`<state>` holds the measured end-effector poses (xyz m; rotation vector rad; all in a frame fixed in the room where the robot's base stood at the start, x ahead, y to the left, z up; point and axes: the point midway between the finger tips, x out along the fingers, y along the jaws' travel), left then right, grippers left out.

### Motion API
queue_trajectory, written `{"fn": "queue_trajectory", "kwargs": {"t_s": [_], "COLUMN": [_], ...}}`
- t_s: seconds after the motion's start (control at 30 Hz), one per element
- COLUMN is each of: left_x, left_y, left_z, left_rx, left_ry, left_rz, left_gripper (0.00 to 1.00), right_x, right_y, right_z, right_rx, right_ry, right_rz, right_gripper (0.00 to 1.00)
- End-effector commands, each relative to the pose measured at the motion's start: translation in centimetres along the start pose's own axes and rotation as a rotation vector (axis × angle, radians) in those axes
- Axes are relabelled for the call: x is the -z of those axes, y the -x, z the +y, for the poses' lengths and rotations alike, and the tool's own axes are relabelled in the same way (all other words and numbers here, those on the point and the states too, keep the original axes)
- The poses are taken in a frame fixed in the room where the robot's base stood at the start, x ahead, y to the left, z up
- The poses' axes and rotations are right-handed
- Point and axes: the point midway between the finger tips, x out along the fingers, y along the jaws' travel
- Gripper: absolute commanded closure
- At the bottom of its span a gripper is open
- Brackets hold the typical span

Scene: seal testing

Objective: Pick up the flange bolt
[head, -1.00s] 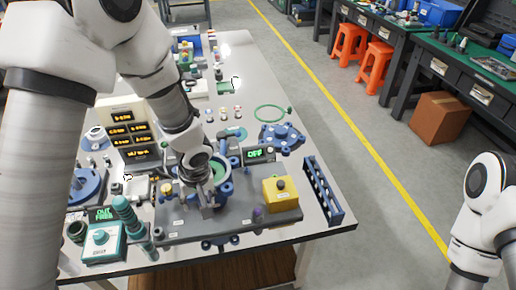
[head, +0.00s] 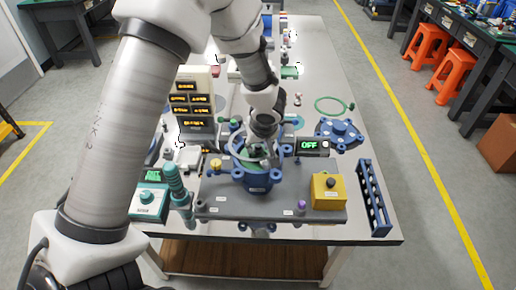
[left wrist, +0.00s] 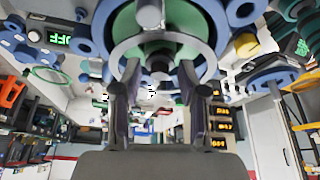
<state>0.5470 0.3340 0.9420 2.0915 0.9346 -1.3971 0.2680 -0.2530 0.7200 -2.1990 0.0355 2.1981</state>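A blue round flange fixture (head: 258,180) with lugs around it stands at the middle of the grey base plate. My left gripper (head: 257,152) is over it, pointing down, and hides much of its centre. In the left wrist view my left gripper (left wrist: 160,74) has its two fingers apart, with the blue fixture (left wrist: 90,14), a pale ring and a green disc (left wrist: 178,30) just beyond the tips. Small grey metal parts show near the disc's middle. I cannot tell which of these is the flange bolt. My right gripper is not in view.
A yellow box (head: 327,192) with a dark knob is right of the fixture, and a blue slotted rack (head: 375,198) stands at the table's right edge. A teal device (head: 152,202) is at the left. A second blue flange part (head: 340,131) and a green ring (head: 330,104) lie behind.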

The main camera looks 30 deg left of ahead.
Motion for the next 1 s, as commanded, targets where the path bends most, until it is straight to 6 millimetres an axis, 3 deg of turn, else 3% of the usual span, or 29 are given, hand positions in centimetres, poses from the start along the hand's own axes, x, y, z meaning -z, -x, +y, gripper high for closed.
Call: {"fn": "queue_trajectory", "kwargs": {"t_s": [0.03, 0.07, 0.1, 0.57, 0.87, 1.0], "left_x": [0.0, 0.0, 0.0, 0.1, 1.3, -1.5], "left_y": [0.0, 0.0, 0.0, 0.2, 3.5, 4.2], "left_z": [0.0, 0.0, 0.0, 0.0, 0.0, -1.2], "left_rx": [0.0, 0.0, 0.0, 0.001, -0.002, 0.001], "left_ry": [0.0, 0.0, 0.0, -0.001, 0.002, -0.004], "left_rz": [0.0, 0.0, 0.0, -0.001, 0.001, 0.003], "left_gripper": [0.85, 0.96, 1.0, 1.0, 1.0, 1.0], "right_x": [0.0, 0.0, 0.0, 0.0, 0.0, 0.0], "right_y": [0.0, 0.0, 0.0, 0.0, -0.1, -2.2], "right_z": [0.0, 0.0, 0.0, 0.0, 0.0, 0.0], "right_rx": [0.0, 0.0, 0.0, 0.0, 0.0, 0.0], "right_ry": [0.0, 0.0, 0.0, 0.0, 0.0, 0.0], "right_rz": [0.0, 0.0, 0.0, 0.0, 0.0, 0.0], "right_gripper": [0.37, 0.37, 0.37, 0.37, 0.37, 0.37]}}
